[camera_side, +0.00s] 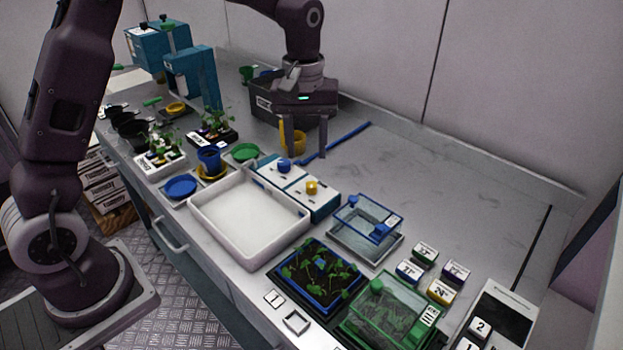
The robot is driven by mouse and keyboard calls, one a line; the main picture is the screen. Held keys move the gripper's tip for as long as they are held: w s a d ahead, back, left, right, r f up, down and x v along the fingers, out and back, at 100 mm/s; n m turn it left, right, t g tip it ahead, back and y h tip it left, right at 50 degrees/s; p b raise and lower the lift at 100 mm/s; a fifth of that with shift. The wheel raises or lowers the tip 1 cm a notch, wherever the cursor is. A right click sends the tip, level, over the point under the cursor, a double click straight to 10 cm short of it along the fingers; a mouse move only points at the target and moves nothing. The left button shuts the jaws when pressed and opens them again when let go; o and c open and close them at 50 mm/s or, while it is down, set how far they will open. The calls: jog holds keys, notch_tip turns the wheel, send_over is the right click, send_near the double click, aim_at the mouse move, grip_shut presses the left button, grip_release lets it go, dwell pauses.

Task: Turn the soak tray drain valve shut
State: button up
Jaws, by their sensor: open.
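A white rectangular tray (222,223), which looks like the soak tray, sits near the table's front edge at the middle. I cannot make out for sure which part is its drain valve. Behind its right side is a blue-and-white box pair with a blue knob (285,165) and a yellow knob (312,187) on top. A yellow cup (299,140) shows behind the fingers.
A dark bin (262,104) stands behind my gripper. A blue rod (340,140) lies to its right. Potted seedlings (160,148) and a blue pot (209,158) stand left. A blue seedling tray (321,299) and green-lidded box (385,310) stand in front. The table's back right is clear.

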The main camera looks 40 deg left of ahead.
aim_at(312, 184)
jog(key=shift+n, duration=0.3)
jog(key=f, duration=0.3)
jog(key=w+f, duration=0.1)
jog(key=f, duration=0.5)
jog(key=shift+w+f, duration=0.25)
jog(key=shift+f, duration=0.1)
grip_shut()
